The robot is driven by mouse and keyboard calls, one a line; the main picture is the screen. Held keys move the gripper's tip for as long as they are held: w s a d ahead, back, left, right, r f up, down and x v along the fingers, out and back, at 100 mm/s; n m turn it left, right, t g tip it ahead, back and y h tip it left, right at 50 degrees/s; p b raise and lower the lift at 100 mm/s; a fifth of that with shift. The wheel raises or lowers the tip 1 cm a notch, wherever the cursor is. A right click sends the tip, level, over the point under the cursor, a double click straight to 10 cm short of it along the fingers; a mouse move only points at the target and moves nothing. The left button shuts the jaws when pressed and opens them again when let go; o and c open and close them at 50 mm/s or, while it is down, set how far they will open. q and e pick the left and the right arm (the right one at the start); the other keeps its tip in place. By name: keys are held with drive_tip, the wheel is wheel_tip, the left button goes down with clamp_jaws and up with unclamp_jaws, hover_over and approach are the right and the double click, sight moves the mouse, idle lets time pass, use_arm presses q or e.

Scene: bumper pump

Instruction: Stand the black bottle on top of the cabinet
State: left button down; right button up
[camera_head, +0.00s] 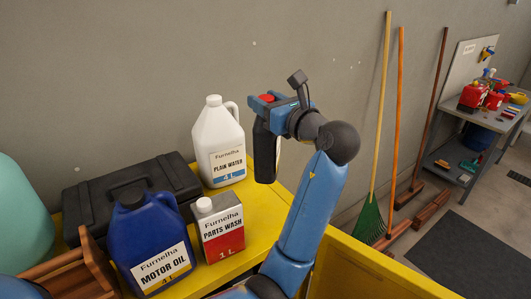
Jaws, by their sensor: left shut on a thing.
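The black bottle (265,155) with a red cap is in my left gripper (268,102), which is shut on it near its top. The bottle hangs upright, to the right of the white water jug. A pale label edge shows at its right side. The yellow cabinet (262,222) has its top below and in front of the bottle. I cannot tell whether the bottle's base touches it. My right gripper is not in view.
On the cabinet stand a white plain water jug (219,140), a blue motor oil jug (150,240), a parts wash can (219,228) and a black case (130,192). A wooden crate (85,270) is at lower left. Yellow top right of the can is bare.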

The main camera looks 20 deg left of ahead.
sight(268, 154)
use_arm(q)
wheel_tip(268, 154, down, 13)
drive_tip(key=shift+f+p, duration=0.2)
drive_tip(key=shift+p, duration=1)
drive_tip(key=c, duration=0.6)
unclamp_jaws()
drive_tip(key=shift+s+f, duration=0.1)
drive_tip(key=shift+f, duration=0.05)
drive_tip(key=shift+o, duration=0.2)
drive_tip(key=shift+d, duration=0.1)
drive_tip(key=shift+s+d, duration=0.2)
drive_tip(key=b+v, duration=0.3)
drive_tip(key=v, duration=0.8)
drive_tip(key=shift+b, duration=0.3)
